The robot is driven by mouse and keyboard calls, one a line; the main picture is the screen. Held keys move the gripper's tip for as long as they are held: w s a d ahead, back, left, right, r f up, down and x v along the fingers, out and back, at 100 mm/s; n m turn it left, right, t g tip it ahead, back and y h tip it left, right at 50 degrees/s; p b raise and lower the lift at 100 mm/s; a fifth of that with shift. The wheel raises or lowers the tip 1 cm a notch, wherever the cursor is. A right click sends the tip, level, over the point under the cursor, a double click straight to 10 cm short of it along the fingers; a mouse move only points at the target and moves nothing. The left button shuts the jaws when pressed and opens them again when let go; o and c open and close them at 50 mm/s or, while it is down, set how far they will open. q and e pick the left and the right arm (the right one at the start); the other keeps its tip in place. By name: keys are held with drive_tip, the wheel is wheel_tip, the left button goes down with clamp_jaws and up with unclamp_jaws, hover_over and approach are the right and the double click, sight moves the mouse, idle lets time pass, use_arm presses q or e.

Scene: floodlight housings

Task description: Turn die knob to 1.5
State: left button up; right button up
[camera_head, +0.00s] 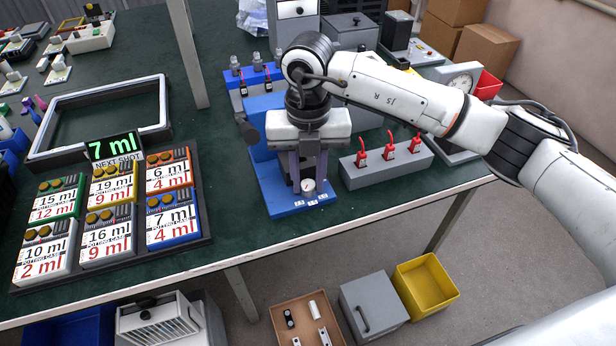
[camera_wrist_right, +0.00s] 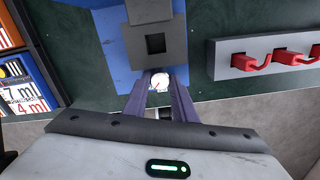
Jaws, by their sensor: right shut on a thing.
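The die knob (camera_head: 308,186) is a small round white piece low at the front of a blue press (camera_head: 268,190). Small white labels lie on the blue base before it, too small to read. In the wrist view the knob (camera_wrist_right: 158,83) shows a thin red mark; its setting cannot be read. My right gripper (camera_head: 307,178) points down over the blue base, its two fingers on either side of the knob. It is shut on the knob, as the wrist view also shows (camera_wrist_right: 158,78). My left gripper is not in view.
A grey block with red levers (camera_head: 387,163) stands right of the press. Left are labelled potting cases (camera_head: 107,222), a "7 ml" display (camera_head: 113,148) and an empty black-and-white frame (camera_head: 100,95). The table's front edge is close. Bins (camera_head: 427,284) stand below.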

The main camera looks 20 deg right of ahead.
sight(309, 185)
drive_tip(key=shift+n+b, duration=0.45)
drive_tip(key=shift+n, duration=0.55)
drive_tip(key=shift+n+b, duration=0.35)
drive_tip(key=shift+n, duration=0.45)
drive_tip(key=n+b, duration=0.1)
drive_tip(key=n, duration=0.2)
drive_tip(key=shift+n+b, duration=0.35)
drive_tip(key=shift+n, duration=0.45)
drive_tip(key=o, duration=1)
drive_tip(key=shift+o, duration=0.2)
drive_tip(key=shift+r, duration=0.15)
wheel_tip(309, 185, up, 10)
